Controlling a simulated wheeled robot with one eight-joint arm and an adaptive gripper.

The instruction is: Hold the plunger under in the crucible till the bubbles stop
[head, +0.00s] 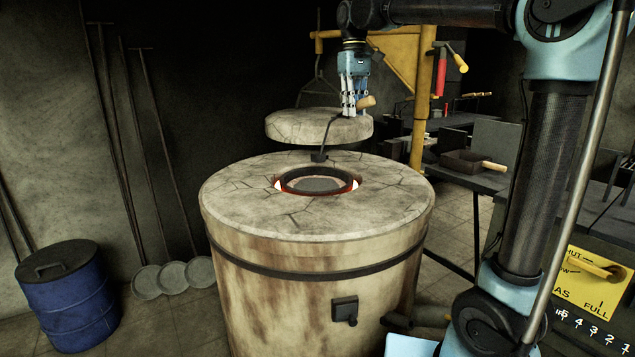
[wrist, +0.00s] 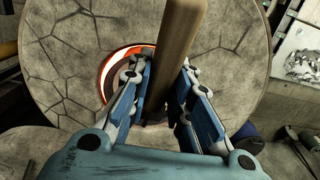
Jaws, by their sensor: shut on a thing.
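My gripper (head: 353,106) is shut on the wooden handle (head: 367,101) of the plunger, above the back of the furnace. The handle also shows between the fingers in the wrist view (wrist: 177,45). The plunger's thin dark rod (head: 331,133) slants down to a small dark head (head: 319,157), which appears above the crucible's far rim and outside the melt. The crucible (head: 318,182) sits in the round furnace opening, with a dark rim, grey contents and an orange glow around it. No bubbles can be made out. In the wrist view the glowing opening (wrist: 116,75) is partly hidden by my fingers.
The cracked furnace top (head: 250,205) surrounds the opening. A thick round lid (head: 300,126) hangs behind it, near the plunger rod. A yellow post (head: 420,110) stands behind right, with a bench and wooden-handled pan (head: 470,163). A blue drum (head: 68,305) stands at left.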

